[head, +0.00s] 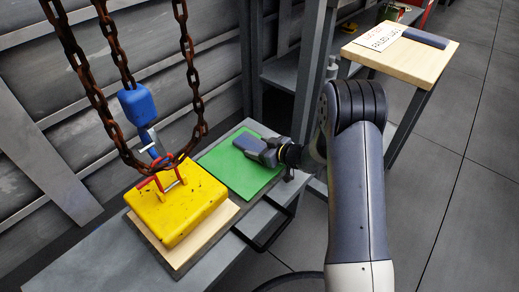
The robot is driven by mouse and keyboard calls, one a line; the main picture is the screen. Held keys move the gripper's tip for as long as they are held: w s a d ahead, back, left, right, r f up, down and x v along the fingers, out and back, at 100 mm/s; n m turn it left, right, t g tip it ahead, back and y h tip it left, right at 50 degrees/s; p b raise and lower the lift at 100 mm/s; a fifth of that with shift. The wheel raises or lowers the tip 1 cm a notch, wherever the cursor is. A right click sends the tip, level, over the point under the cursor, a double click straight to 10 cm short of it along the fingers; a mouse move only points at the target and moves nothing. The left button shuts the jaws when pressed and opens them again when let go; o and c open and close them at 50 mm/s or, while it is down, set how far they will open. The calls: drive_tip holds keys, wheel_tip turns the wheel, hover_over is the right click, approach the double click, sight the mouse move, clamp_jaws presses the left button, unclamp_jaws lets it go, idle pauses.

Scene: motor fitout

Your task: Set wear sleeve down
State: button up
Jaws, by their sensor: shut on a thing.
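My gripper (264,152) is low over the green mat (225,174) on the grey bench, reaching in from the right. It is shut on a small dark blue-grey piece (246,144), which I take to be the wear sleeve. The piece lies at or just above the mat's upper part; I cannot tell whether it touches. The jaws hide its right end.
A yellow block (176,205) with a red shackle sits on a wooden board (206,238) left of the mat. Rusty chains (110,40) and a blue hook block (137,103) hang above it. A wooden-topped table (430,62) at upper right bears a sign (381,36) and a dark bar (425,38).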

drive_tip(key=shift+f, duration=0.1)
drive_tip(key=o, duration=1)
drive_tip(key=shift+s+d+r, duration=0.1)
drive_tip(key=shift+d+r, duration=0.1)
drive_tip(key=shift+r, duration=0.1)
drive_tip(key=p+v, duration=0.4)
drive_tip(key=v, duration=0.7)
drive_tip(key=shift+s+d+r, duration=0.15)
